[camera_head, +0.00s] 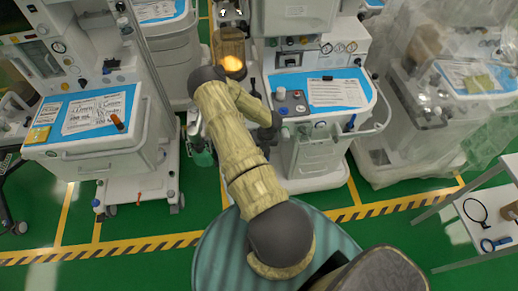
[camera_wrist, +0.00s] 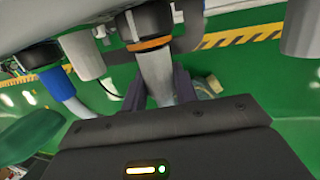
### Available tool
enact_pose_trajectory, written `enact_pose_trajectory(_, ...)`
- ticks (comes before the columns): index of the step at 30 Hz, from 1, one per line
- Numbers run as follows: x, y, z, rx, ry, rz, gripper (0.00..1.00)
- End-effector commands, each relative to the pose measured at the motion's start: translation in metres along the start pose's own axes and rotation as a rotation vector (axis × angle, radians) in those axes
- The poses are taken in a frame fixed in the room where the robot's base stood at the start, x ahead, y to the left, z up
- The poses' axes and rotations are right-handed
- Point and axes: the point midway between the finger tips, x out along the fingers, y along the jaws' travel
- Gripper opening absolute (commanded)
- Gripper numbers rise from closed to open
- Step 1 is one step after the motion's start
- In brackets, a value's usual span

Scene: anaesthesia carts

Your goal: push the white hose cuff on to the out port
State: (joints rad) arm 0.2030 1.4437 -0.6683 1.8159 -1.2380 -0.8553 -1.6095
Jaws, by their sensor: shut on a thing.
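In the wrist view my gripper (camera_wrist: 160,84) is shut on the white hose cuff (camera_wrist: 156,72), a pale cylinder between its two dark fingers. The cuff's far end lines up with a dark port with an orange ring (camera_wrist: 148,43), which I take to be the out port. The two appear to meet at the ring, but I cannot tell how far the cuff is on. The cuff's lower part is hidden by my gripper body. In the head view my own arm hides the cuff, the port and the fingertips.
Left in the wrist view are a white cylindrical fitting (camera_wrist: 83,55) and a blue-ended hose (camera_wrist: 57,82) on a dark connector. A grey cylinder (camera_wrist: 301,28) is at right. In the head view, carts stand left (camera_head: 95,150) and right (camera_head: 318,150); green floor (camera_head: 105,270) is open in front.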

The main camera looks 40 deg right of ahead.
Motion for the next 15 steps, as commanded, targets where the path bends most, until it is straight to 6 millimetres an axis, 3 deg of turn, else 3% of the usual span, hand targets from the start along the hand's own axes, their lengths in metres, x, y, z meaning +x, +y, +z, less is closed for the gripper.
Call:
enact_pose_trajectory(9, 0.0005, 0.0001, 0.0066, -0.001, -0.002, -0.001, 0.07)
enact_pose_trajectory(10, 0.0005, 0.0002, 0.0066, -0.001, -0.002, -0.001, 0.33)
enact_pose_trajectory(13, 0.0005, 0.0002, 0.0065, -0.001, -0.002, -0.001, 0.52)
enact_pose_trajectory(15, 0.0006, 0.0003, 0.0062, -0.001, -0.001, -0.001, 0.54)
